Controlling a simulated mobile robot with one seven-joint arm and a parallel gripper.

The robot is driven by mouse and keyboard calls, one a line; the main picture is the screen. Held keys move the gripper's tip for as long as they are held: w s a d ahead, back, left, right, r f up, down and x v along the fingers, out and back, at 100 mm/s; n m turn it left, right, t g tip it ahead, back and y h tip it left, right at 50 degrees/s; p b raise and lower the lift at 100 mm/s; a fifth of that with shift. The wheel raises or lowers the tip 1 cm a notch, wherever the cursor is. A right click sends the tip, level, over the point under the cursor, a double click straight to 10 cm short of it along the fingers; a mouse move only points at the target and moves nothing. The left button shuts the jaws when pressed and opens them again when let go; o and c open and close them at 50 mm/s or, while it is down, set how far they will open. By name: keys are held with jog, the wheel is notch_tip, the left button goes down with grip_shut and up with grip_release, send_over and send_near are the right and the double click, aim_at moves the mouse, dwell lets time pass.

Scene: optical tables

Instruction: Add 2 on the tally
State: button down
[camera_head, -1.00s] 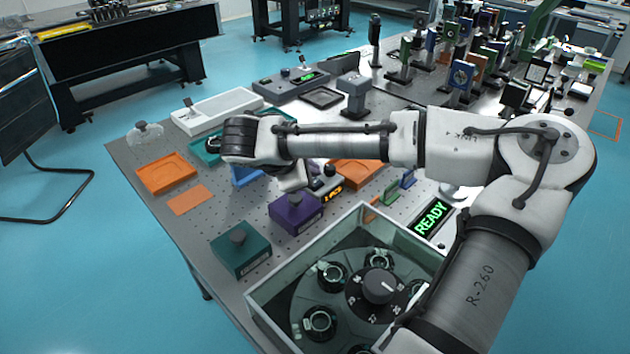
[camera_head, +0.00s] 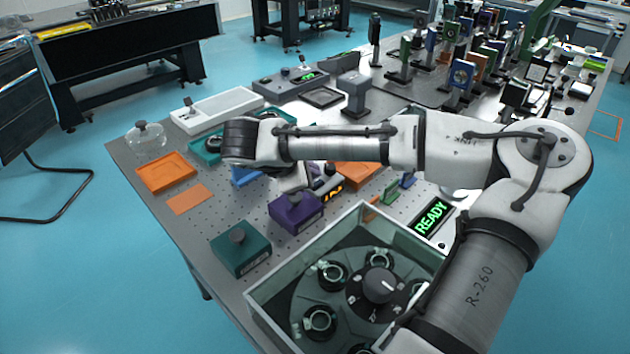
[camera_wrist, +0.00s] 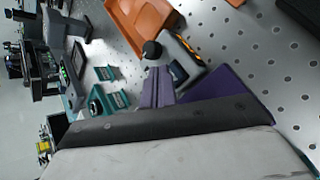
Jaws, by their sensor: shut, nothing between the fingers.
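The tally (camera_head: 332,192) is a small dark box with an orange lit readout and a black knob. In the head view it stands behind the purple box, partly covered by my gripper, so the number cannot be read whole. In the wrist view the tally (camera_wrist: 183,62) shows just beyond the fingertips, with its black knob (camera_wrist: 152,50) close to them. My gripper (camera_wrist: 159,72) is shut and empty, its fingers pointing toward the tally. In the head view my gripper (camera_head: 296,180) hangs beside the tally's left side. Whether it touches the tally cannot be told.
A purple box (camera_head: 296,212) and a green box (camera_head: 240,250) with knobs stand in front. An orange tray (camera_head: 360,175) lies behind the tally. A glass-walled carousel (camera_head: 262,298) and a READY display (camera_head: 432,217) stand to the right. Bare perforated tabletop lies front left.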

jog(key=shift+f, duration=0.65)
dwell(0.5)
jog(key=shift+r, duration=0.1)
jog(key=shift+r+p, duration=0.5)
jog(key=shift+r, duration=0.25)
jog(key=shift+r+p, duration=2.05)
jog(key=shift+r, duration=0.5)
jog(key=shift+r, duration=0.1)
